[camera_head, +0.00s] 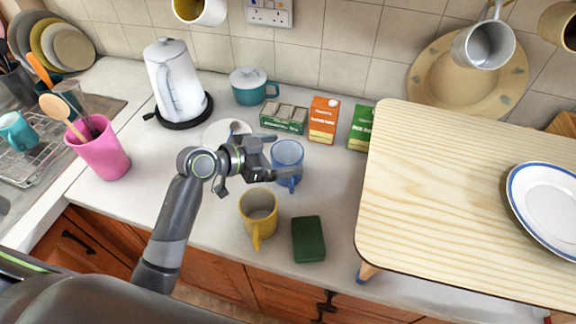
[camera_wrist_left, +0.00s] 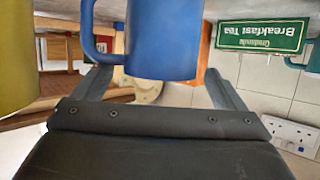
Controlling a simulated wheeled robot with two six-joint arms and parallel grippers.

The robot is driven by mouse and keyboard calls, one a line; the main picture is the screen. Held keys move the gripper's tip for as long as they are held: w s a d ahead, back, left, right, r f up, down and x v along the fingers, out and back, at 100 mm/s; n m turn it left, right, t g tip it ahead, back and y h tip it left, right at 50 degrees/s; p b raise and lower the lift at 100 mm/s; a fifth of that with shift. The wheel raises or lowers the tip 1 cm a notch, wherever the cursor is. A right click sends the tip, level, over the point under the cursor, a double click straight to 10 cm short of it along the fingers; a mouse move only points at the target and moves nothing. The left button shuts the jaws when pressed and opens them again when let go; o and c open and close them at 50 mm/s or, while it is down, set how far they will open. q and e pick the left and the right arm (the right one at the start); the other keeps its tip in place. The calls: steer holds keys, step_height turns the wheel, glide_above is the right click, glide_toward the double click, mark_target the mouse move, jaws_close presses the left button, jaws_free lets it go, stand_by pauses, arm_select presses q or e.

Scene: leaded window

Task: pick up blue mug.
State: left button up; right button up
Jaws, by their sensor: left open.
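The blue mug (camera_head: 288,153) stands upright on the counter, its handle toward the front edge. My left gripper (camera_head: 284,158) is open at the mug, with one finger on its far side and one on its near side. In the left wrist view the blue mug (camera_wrist_left: 165,40) shows upside down between the two spread fingers (camera_wrist_left: 160,85), its handle at the left. I cannot tell whether a finger touches it. My right gripper is not in view.
A yellow mug (camera_head: 258,212) and a green sponge (camera_head: 308,239) lie close in front. Tea box (camera_head: 284,118), orange carton (camera_head: 323,120) and green box (camera_head: 360,128) stand behind. A raised wooden board (camera_head: 450,200) bounds the right; a white kettle (camera_head: 172,80) stands left.

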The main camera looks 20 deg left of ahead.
arm_select(q)
steer(key=shift+c, duration=0.3)
steer(key=c, duration=1.5)
